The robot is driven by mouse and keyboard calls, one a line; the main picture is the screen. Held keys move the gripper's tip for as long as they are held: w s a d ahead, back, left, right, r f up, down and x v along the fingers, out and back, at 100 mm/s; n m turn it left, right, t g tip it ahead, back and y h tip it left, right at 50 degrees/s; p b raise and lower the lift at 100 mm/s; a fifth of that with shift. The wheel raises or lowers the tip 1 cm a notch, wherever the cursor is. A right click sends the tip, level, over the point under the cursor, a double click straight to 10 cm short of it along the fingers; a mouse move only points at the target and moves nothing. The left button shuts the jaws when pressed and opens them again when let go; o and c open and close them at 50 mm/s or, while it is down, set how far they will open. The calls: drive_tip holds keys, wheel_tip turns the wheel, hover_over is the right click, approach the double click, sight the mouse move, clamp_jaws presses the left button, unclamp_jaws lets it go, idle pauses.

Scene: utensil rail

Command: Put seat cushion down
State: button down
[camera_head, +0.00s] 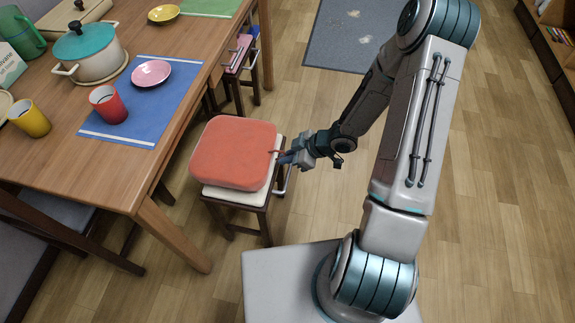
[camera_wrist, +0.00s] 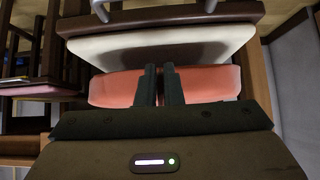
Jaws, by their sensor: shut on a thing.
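The seat cushion (camera_head: 233,152) is a thick, rounded orange-red square. It is over the white seat of a dark wooden stool (camera_head: 232,196), beside the table. My gripper (camera_head: 285,158) is at the cushion's right edge, with its fingers shut on that edge. In the wrist view the cushion (camera_wrist: 208,84) lies across the picture behind my two dark fingers (camera_wrist: 160,85), with the pale stool seat (camera_wrist: 160,46) right along it. I cannot tell whether the cushion's underside rests fully on the seat.
The wooden table (camera_head: 150,165) stands close to the left with a pot (camera_head: 88,50), a red cup (camera_head: 108,104), a yellow cup (camera_head: 30,118) and a pink plate (camera_head: 151,73) on it. Another stool (camera_head: 237,55) is farther back. The floor on the right is clear, with a grey mat (camera_head: 350,35) behind.

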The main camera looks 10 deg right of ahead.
wheel_tip(320, 180, down, 4)
drive_tip(key=shift+r+b, duration=0.15)
drive_tip(key=shift+b, duration=0.6)
drive_tip(key=shift+r, duration=0.1)
drive_tip(key=c, duration=1.6)
unclamp_jaws()
drive_tip(key=shift+o, duration=0.2)
